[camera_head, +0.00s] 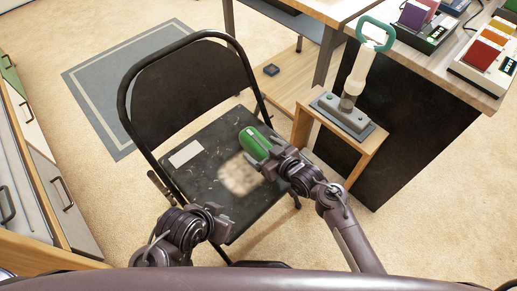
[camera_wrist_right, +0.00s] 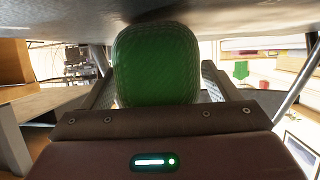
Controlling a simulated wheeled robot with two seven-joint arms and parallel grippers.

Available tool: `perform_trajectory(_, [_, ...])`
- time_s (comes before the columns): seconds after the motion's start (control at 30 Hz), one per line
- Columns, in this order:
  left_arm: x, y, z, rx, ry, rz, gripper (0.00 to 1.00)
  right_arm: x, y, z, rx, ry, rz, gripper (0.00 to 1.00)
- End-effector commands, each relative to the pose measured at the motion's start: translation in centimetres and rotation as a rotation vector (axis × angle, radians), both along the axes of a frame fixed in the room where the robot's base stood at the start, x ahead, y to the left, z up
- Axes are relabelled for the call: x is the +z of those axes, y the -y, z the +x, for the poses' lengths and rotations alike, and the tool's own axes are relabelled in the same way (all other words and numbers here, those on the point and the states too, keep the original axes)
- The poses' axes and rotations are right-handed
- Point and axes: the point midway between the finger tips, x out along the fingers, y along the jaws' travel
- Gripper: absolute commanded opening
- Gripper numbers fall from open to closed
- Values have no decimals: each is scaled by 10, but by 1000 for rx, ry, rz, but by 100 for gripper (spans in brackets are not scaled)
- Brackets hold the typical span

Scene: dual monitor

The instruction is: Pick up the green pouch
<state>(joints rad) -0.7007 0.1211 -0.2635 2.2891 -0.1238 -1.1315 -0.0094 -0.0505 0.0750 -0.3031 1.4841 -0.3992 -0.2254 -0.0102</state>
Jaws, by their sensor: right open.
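The green pouch (camera_head: 254,142) lies on the black seat of a folding chair (camera_head: 205,143), near the seat's right side. My right gripper (camera_head: 268,157) is at the pouch's near end. In the right wrist view the pouch (camera_wrist_right: 157,65) stands between the two spread fingers (camera_wrist_right: 158,85). The right gripper is open around it; I cannot tell whether the fingers touch it. My left gripper (camera_head: 219,222) is over the chair's near left edge, apart from the pouch. Its finger gap is too small to read.
A white card (camera_head: 185,153) and a fuzzy beige patch (camera_head: 239,174) are on the seat. The chair's tubular backrest (camera_head: 190,92) rises behind. A wooden stool (camera_head: 303,128) right of the chair bears a grey device with a green handle (camera_head: 377,33). Drawers (camera_head: 50,190) stand at left.

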Motion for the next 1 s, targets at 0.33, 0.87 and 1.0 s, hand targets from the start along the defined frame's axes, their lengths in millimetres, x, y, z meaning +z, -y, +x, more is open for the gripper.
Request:
perform_trajectory(0.33, [1,1,0,-1,3,-2,0,0,0,0,0,-1,-1,66])
perform_trajectory(0.87, [1,0,0,0,2,-2,0,1,0,1,0,1,1,30])
perform_trajectory(1.0, [3,-1,-1,2,-7,3,0,10,0,1,0,3,1,30])
